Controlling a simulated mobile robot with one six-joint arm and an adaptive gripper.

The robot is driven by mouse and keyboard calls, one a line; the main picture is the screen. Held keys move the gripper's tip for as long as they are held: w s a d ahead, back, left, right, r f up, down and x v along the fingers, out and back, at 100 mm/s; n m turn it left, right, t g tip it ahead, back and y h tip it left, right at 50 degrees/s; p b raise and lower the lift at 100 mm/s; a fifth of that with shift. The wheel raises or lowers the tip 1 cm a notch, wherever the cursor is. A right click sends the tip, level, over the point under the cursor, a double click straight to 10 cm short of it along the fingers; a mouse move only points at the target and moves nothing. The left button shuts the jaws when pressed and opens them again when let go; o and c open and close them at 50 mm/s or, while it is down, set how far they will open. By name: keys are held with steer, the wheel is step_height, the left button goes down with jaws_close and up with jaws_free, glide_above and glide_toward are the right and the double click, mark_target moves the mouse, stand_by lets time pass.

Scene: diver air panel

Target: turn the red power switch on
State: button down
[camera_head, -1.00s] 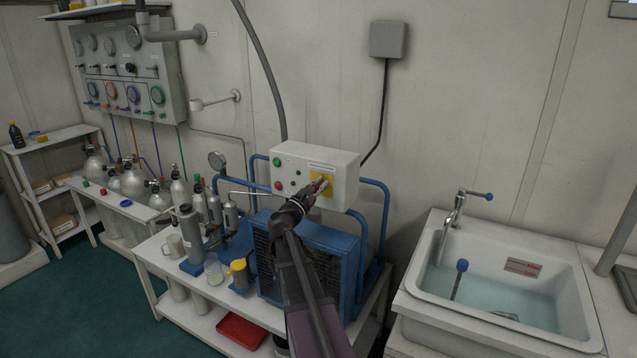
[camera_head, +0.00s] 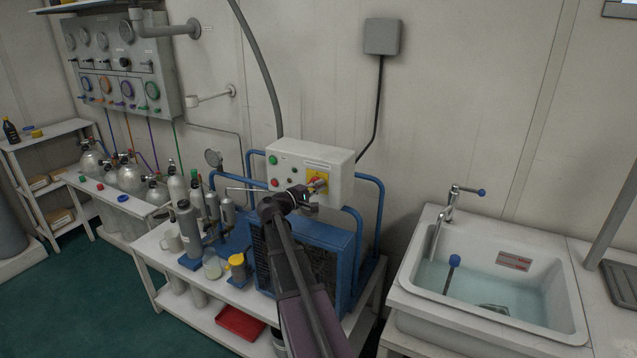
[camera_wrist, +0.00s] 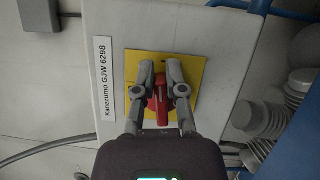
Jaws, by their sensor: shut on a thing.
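The red power switch (camera_wrist: 161,103) is a rotary handle on a square yellow plate (camera_wrist: 190,63) on the white control box. In the wrist view, my gripper (camera_wrist: 161,74) has one finger on each side of the red handle and is shut on it. The handle lies nearly lengthwise between the fingers, slightly tilted. In the head view, my gripper (camera_head: 319,186) is at the yellow plate (camera_head: 313,177), at the right part of the box front. The fingers hide most of the switch there.
The white control box (camera_head: 338,171) sits above a blue-framed compressor (camera_head: 337,243). Green and red buttons are on its left side. A sink (camera_head: 478,290) is at the right.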

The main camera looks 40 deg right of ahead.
steer(key=shift+w+d+f+m+y+p, duration=0.1)
steer(key=shift+w+m+y+p, duration=0.15)
steer(key=shift+m, duration=0.55)
steer(key=c, duration=0.8)
jaws_free()
steer(key=shift+s, duration=0.1)
steer(key=shift+o, duration=0.5)
steer(key=shift+f, duration=0.15)
